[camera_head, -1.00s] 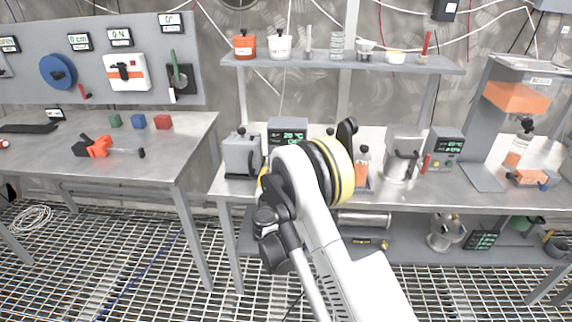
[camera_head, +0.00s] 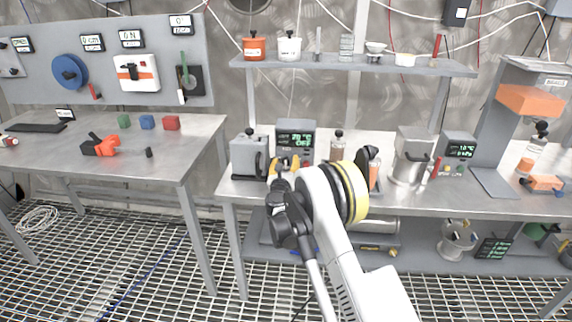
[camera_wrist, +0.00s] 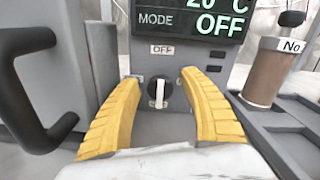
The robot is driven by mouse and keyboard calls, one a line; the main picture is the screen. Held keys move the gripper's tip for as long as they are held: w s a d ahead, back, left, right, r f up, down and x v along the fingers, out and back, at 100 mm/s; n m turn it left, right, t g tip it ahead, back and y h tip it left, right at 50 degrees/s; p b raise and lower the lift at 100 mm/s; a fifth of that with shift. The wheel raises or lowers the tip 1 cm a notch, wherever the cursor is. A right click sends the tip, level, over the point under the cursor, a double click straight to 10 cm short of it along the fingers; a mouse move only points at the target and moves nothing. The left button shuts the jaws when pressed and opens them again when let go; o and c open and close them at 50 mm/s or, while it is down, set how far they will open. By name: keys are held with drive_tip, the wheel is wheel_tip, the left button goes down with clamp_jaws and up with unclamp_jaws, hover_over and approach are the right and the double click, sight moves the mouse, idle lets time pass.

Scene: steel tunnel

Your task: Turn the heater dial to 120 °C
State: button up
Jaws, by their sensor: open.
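The heater (camera_head: 296,140) is a grey box on the right bench, with a dark display (camera_wrist: 200,18) that reads 20 °C and MODE OFF in the wrist view. Below the display is the heater dial (camera_wrist: 158,90), a black knob with a white upright pointer bar, under a small OFF label (camera_wrist: 162,50). My gripper (camera_wrist: 160,95) is open, with its yellow fingers on the left and right of the dial. No contact with the dial shows. In the head view my gripper (camera_head: 284,165) is in front of the heater, and my arm hides part of the bench.
A grey device with a black handle (camera_wrist: 35,90) stands close on the left, beside the left finger. A brown bottle with a black cap (camera_wrist: 272,65) stands in a dark rack (camera_wrist: 290,125) on the right. A shelf (camera_head: 350,67) with containers hangs above the bench.

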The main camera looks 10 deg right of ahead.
clamp_jaws()
drive_tip(key=shift+m, duration=0.3)
